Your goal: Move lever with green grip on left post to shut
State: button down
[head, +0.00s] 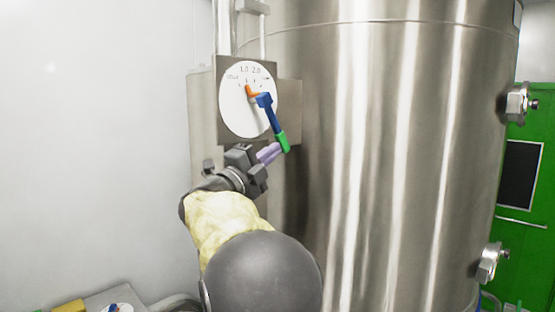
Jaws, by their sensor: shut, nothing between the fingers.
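The lever (270,117) has a blue arm and a green grip (283,142), and is mounted on a white round dial (239,118) on a grey plate in the head view. The lever slants down and to the right from its hub. A short orange pointer (251,91) is near the hub at the dial's upper part, below the marks 1.0 and 2.0. My gripper (272,152) has purple fingers, is shut and empty, and is just below and left of the green grip. I cannot tell whether the fingers touch the grip.
A large steel tank (400,150) stands right behind the dial and fills the middle and right. Two metal fittings (518,103) stick out at its right side. A green door (525,185) is at the far right. A plain pale wall (95,140) is on the left.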

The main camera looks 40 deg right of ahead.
dwell(0.4)
jog(key=f+b+v, duration=0.1)
jog(key=b+v, duration=0.8)
jog(key=v, duration=0.5)
jog(key=shift+w+d+f, duration=0.15)
jog(key=shift+d+f, duration=0.15)
jog(key=shift+d, duration=0.05)
